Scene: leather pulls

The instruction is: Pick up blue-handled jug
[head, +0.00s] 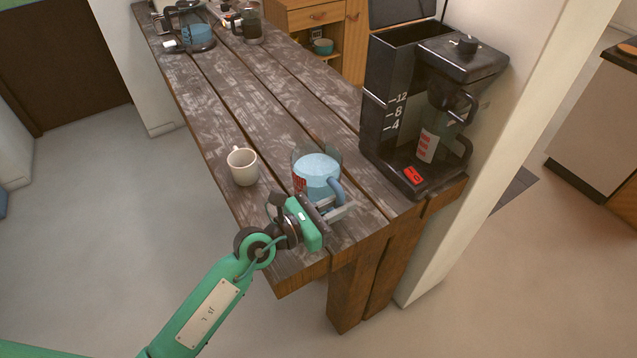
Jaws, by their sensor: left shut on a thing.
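The blue-handled jug (318,171) stands near the front end of the wooden table. It is clear, with red print on its left side and light blue contents, and its blue handle faces front right. My left gripper (341,211), on a green arm from the left, is at the handle. It is shut on the handle, though the gripper body hides part of the contact. The jug looks upright and appears to rest on the table. My right gripper is not in view.
A white mug (242,166) stands left of the jug. A black coffee maker (418,110) stands to the right at the table's edge, near a pale wall post (515,130). Other kitchen items, including a glass pot (246,24), stand at the far end. The table's middle (270,95) is clear.

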